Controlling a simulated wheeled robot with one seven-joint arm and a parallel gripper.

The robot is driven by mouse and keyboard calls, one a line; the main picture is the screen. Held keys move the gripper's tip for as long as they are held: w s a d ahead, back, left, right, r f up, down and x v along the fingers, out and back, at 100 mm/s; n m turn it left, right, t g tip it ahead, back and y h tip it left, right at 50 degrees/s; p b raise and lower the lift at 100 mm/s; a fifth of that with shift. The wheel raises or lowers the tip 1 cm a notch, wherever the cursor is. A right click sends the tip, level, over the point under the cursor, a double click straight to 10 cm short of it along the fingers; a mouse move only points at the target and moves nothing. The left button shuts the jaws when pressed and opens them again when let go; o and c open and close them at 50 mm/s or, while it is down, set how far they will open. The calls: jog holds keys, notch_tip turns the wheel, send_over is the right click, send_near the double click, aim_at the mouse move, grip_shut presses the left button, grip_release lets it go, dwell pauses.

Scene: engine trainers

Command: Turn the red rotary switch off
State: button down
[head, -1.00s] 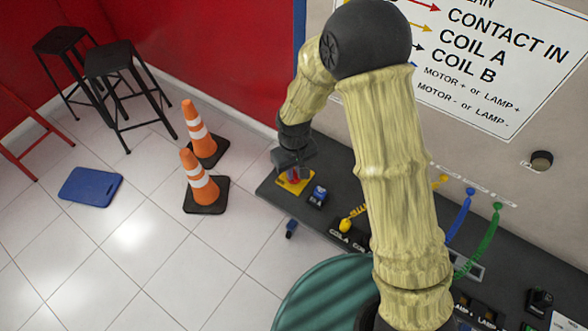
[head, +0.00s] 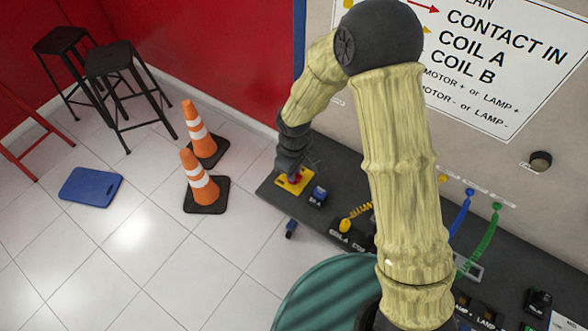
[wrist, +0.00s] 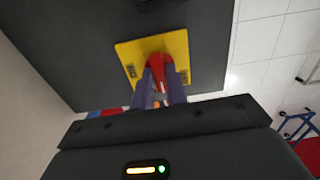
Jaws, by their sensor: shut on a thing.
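The red rotary switch (wrist: 157,66) sits on a yellow plate (wrist: 128,52) in the wrist view. In the head view the switch (head: 294,179) shows as a small red patch on the yellow plate (head: 289,187), at the left end of the dark bench. My gripper (wrist: 161,84) is shut on the red switch, with one finger on each side of its handle. In the head view my gripper (head: 293,170) comes down from above onto the switch and hides part of it.
A blue switch (head: 318,195) stands on the bench just right of the plate. Yellow, blue (head: 460,213) and green (head: 487,240) leads lie further right. Two orange cones (head: 199,180) stand on the floor to the left. A wall panel rises behind the bench (head: 330,170).

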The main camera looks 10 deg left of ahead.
jog(key=shift+w+a+r, duration=0.1)
jog(key=shift+a, duration=0.05)
jog(key=c, duration=1.4)
grip_release()
notch_tip(320, 180, up, 17)
jog(key=b, duration=0.1)
jog(key=shift+r, duration=0.15)
